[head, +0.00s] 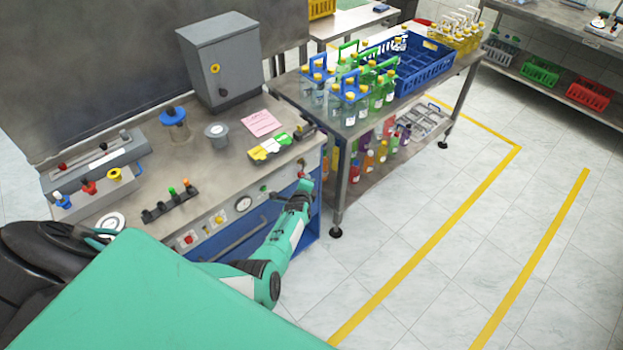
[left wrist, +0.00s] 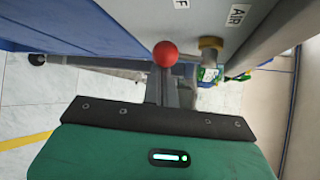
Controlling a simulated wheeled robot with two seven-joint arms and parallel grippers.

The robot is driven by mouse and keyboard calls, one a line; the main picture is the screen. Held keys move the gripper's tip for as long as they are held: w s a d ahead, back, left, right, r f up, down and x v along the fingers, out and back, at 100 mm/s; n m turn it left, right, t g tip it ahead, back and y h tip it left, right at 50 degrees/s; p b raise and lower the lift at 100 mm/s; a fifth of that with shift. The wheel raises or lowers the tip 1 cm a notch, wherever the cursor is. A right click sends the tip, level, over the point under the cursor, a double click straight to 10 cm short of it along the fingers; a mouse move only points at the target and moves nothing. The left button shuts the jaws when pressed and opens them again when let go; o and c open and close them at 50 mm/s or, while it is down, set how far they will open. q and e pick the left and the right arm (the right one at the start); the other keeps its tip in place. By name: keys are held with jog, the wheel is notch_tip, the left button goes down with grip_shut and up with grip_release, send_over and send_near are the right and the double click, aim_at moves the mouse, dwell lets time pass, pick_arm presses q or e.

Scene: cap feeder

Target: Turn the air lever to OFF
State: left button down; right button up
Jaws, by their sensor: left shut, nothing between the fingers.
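The air lever's red ball knob (left wrist: 165,54) shows in the left wrist view, beside the cabinet's side panel. A brass-coloured fitting (left wrist: 210,43) sits to its right, under an AIR label (left wrist: 237,15). A partly cut-off label ending in F (left wrist: 180,3) is above the knob. My left gripper (left wrist: 163,80) is shut and empty, its fingers reaching toward the knob; I cannot tell whether they touch it. In the head view my left gripper (head: 303,184) is at the bench's front right corner. My right gripper is not in view.
The steel workbench (head: 215,150) holds a grey box (head: 222,60), a pink sheet (head: 262,123) and several small fixtures. A bottle table with a blue crate (head: 425,68) stands right of it. The floor (head: 400,220) at the right is clear.

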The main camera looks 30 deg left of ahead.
pick_arm(q)
jog(key=shift+s+a+r, duration=0.3)
jog(key=shift+s, duration=0.05)
jog(key=shift+r, duration=0.1)
jog(key=shift+r+p, duration=0.7)
jog(key=shift+p, duration=0.15)
jog(key=shift+f, duration=0.1)
